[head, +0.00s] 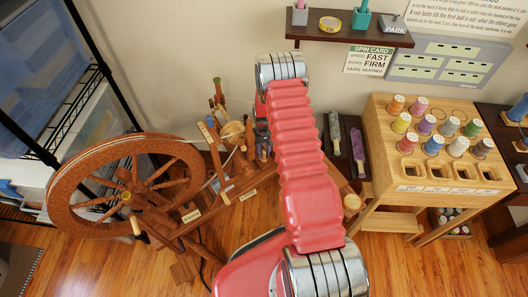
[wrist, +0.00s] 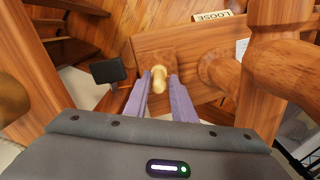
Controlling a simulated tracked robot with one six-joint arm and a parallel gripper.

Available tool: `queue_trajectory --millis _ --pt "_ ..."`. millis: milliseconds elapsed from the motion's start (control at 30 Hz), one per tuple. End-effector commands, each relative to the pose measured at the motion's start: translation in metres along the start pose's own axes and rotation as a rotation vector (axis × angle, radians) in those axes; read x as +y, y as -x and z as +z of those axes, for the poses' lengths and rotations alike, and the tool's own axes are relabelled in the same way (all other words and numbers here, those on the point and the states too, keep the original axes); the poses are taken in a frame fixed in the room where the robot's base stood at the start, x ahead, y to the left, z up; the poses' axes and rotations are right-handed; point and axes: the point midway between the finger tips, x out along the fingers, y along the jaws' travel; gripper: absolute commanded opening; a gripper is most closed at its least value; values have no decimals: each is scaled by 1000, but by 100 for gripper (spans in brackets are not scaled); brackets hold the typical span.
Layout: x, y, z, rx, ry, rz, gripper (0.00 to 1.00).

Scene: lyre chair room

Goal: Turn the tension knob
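The tension knob (wrist: 160,77) is a small pale wooden knob on a brown wooden beam (wrist: 190,45) in the wrist view. A LOOSE label (wrist: 212,16) is on the beam, beyond and right of it. My gripper (wrist: 160,75) has its two lilac fingers on either side of the knob, close to it. I cannot tell whether they press on it. In the head view the spinning wheel (head: 122,185) stands at left, its beam (head: 225,196) running right with small labels. My red arm hides my gripper and the knob there.
A dark block (wrist: 107,71) is left of the knob. A thread rack (head: 435,165) stands at right, and a shelf (head: 350,32) hangs on the wall.

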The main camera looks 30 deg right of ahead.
Motion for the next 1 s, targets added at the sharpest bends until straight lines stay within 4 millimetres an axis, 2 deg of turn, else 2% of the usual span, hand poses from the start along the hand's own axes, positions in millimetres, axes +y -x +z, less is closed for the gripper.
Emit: queue_trajectory --millis 167,567,767,1000 --pt "1 0 -1 2 0 1 36" --pt "2 7 -2 4 0 1 36" --pt "2 27 -2 5 0 1 36" --pt "2 62 -2 5 0 1 36"
